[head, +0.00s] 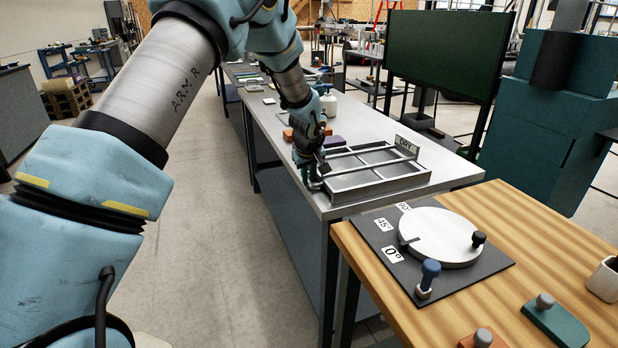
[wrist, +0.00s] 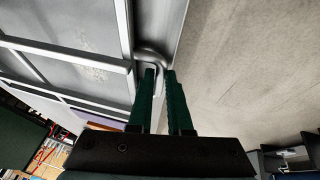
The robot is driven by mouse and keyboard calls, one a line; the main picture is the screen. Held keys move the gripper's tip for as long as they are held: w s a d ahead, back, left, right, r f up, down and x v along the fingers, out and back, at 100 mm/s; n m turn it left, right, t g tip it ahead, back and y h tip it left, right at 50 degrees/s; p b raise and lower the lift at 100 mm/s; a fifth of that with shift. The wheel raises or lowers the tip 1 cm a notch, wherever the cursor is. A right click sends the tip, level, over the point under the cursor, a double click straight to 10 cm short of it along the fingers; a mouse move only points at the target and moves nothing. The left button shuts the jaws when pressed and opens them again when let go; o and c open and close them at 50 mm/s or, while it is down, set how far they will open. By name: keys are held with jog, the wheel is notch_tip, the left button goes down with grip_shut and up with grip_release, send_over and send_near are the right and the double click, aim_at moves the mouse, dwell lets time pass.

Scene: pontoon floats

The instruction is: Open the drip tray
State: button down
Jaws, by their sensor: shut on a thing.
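The drip tray (head: 385,189) is a grey metal frame with crossbars dividing it into several cells. It sits at the near end of the long metal bench, with a "DRY" sign (head: 406,146) at its back right corner. In the wrist view the tray's bars (wrist: 66,50) fill the upper left. My gripper (head: 314,184) is at the tray's left end. In the wrist view my gripper's two green fingers (wrist: 161,74) are shut on a curved grey handle (wrist: 150,54) at the tray's edge. In the head view my gripper partly hides the handle.
The metal bench (head: 447,172) holds an orange block, a purple block and a white bottle (head: 328,104) behind the tray. A wooden table (head: 345,240) in front carries a round dial plate (head: 440,232) with knobs. The floor (head: 225,250) left of the bench is clear.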

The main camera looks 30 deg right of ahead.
jog(key=w+a+b, duration=0.1)
jog(key=a+b, duration=0.2)
jog(key=a, duration=1.2)
jog(key=shift+w+a, duration=0.4)
jog(key=c, duration=0.8)
grip_release()
jog(key=shift+c, duration=0.2)
jog(key=b+v, duration=0.2)
jog(key=v, duration=0.8)
jog(key=shift+r, duration=0.35)
jog(key=shift+s, duration=0.1)
jog(key=s+a+f+g, duration=0.1)
jog(key=s+a, duration=0.4)
jog(key=a, duration=0.3)
jog(key=s+a+f+g+y, duration=0.1)
jog(key=s+a, duration=0.4)
jog(key=a, duration=0.4)
jog(key=s+a+f+y, duration=0.1)
jog(key=s+a, duration=0.4)
jog(key=a, duration=0.4)
jog(key=shift+a+f+g, duration=0.25)
jog(key=shift+f+g, duration=0.1)
jog(key=shift+g, duration=0.05)
